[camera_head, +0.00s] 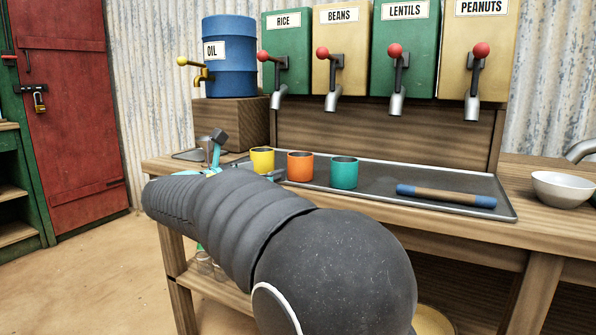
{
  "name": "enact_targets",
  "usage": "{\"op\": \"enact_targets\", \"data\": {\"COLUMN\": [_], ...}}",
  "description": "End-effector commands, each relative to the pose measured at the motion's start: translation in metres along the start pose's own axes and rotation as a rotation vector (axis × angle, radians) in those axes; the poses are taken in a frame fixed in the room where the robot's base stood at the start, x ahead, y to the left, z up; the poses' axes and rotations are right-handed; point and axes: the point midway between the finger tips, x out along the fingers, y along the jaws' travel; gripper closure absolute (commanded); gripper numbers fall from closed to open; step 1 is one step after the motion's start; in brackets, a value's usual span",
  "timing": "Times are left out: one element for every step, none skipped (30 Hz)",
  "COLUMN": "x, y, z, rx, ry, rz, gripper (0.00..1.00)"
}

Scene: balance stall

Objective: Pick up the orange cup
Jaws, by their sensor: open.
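The orange cup (300,167) stands upright on the dark tray (375,179) on the wooden counter. It is between a yellow cup (262,160) on its left and a teal cup (344,173) on its right, with small gaps. My gripper (224,154) is at the far left end of the tray, left of the yellow cup and apart from the orange cup. It is open. Only its dark tip and some teal parts show; my thick grey arm hides the rest. Nothing is seen held in it.
A blue-ended wooden rolling-pin-like bar (446,196) lies on the tray's right part. A white bowl (561,189) stands at right. Dispensers with metal spouts (332,98) hang above the tray. A blue oil drum (229,60) stands on a wooden box behind my gripper.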

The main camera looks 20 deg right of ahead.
Motion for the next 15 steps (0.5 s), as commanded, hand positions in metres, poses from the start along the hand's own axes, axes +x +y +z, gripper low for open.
{"op": "enact_targets", "data": {"x": [0.009, 0.014, 0.022, 0.028, 0.034, 0.041, 0.046, 0.051, 0.057, 0.061, 0.065, 0.069, 0.071, 0.073, 0.075], "y": [-0.001, -0.001, -0.002, -0.002, -0.002, -0.001, -0.002, -0.002, -0.001, -0.001, -0.001, -0.001, -0.001, -0.001, -0.001], "z": [-0.001, -0.001, -0.001, -0.001, -0.001, -0.001, -0.001, -0.001, -0.001, -0.001, -0.001, -0.001, -0.001, -0.001, -0.001], "rx": [0.0, 0.0, 0.0, 0.001, 0.002, 0.002, 0.002, 0.002, 0.002, 0.002, 0.002, 0.002, 0.003, 0.003, 0.003], "ry": [0.0, 0.001, 0.001, 0.002, 0.002, 0.002, 0.002, 0.002, 0.002, 0.002, 0.002, 0.002, 0.002, 0.002, 0.002], "rz": [-0.003, -0.005, -0.005, -0.005, -0.006, -0.004, -0.005, -0.005, -0.004, -0.004, -0.004, -0.002, -0.002, -0.002, -0.002], "gripper": [0.04, 0.04, 0.04, 0.04, 0.04, 0.04, 0.04, 0.04, 0.04, 0.04, 0.04, 0.04, 0.04, 0.04, 0.04]}}
